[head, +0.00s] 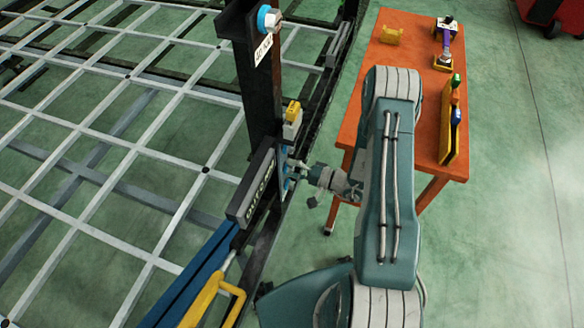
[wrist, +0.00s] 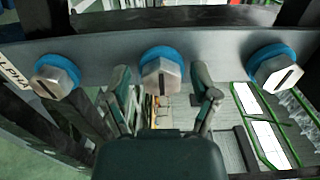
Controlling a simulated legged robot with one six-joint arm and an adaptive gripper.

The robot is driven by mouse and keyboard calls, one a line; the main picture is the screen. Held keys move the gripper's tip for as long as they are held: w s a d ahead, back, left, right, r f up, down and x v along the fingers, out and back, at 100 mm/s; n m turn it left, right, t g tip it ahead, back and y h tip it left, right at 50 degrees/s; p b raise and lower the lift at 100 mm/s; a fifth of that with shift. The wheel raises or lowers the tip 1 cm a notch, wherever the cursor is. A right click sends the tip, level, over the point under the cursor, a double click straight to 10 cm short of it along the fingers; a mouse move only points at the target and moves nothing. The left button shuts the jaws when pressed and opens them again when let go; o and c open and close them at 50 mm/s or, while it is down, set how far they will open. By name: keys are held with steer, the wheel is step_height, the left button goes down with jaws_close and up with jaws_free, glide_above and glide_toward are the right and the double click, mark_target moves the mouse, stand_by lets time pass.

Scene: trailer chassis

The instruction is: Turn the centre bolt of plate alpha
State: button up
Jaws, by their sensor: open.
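In the wrist view a grey plate (wrist: 215,44) crosses the upper part, with a partly cut-off label (wrist: 14,77) at its left end that seems to read ALPHA. It carries three slotted hex bolts on blue washers: a left bolt (wrist: 55,77), the centre bolt (wrist: 162,77) and a right bolt (wrist: 277,75). My gripper (wrist: 162,82) is open, one finger to each side of the centre bolt's head. Gaps show on both sides; the depth between fingertips and bolt is hard to judge. In the head view my gripper (head: 302,176) is close to the frame's side, hiding part of the plate there.
A dark upright post (head: 258,100) with a blue-washered bolt (head: 268,18) rises beside my arm. A white lattice frame (head: 110,140) fills the left. An orange table (head: 400,60) with tools stands at the right.

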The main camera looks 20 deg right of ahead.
steer(key=shift+c, duration=0.3)
jaws_close()
steer(key=shift+f, duration=0.1)
